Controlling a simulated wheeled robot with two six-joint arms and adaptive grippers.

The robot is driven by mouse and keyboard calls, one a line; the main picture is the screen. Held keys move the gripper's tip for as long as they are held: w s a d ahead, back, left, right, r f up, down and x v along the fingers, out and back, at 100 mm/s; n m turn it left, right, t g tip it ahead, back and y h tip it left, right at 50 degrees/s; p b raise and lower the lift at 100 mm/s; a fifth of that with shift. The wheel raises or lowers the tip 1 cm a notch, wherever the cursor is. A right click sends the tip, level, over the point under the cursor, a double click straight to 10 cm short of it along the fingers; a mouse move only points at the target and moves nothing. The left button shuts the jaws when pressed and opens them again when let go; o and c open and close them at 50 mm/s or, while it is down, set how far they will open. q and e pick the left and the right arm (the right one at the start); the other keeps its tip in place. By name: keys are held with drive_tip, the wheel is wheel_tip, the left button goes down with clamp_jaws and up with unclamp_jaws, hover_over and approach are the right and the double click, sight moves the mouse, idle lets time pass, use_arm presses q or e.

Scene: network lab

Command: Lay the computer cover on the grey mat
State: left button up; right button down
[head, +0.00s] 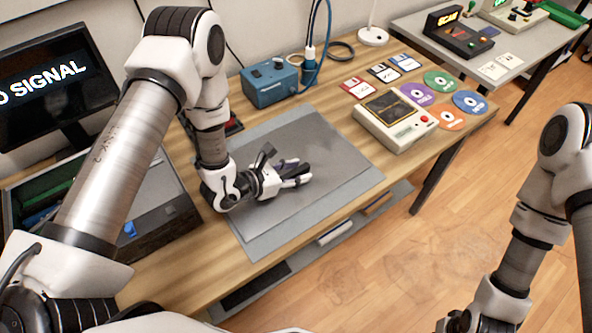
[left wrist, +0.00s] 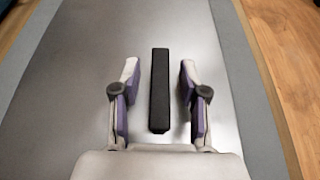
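The computer cover (head: 335,150) is a flat grey panel lying on the grey mat (head: 262,248), with mat showing along its edges. It also fills most of the left wrist view (left wrist: 75,60). A black bar handle (left wrist: 160,90) stands on the cover. My left gripper (head: 300,174) is low over the cover. In the left wrist view its fingers (left wrist: 158,88) are open, one on each side of the handle, with gaps between. My right gripper (head: 456,322) is at the bottom edge of the head view, away from the table and partly cut off; its fingers are not clear.
An open computer case (head: 165,215) stands at the left, with a monitor (head: 50,85) behind it. A blue box (head: 270,82) is at the back. A beige device (head: 395,120), floppy disks (head: 383,72) and several discs (head: 450,117) lie to the right.

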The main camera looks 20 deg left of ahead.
use_arm(q)
drive_tip(key=v, duration=1.1)
drive_tip(key=shift+a, duration=0.2)
drive_tip(key=shift+s+a+r, duration=0.1)
drive_tip(key=shift+s+r, duration=0.1)
drive_tip(key=shift+s, duration=0.2)
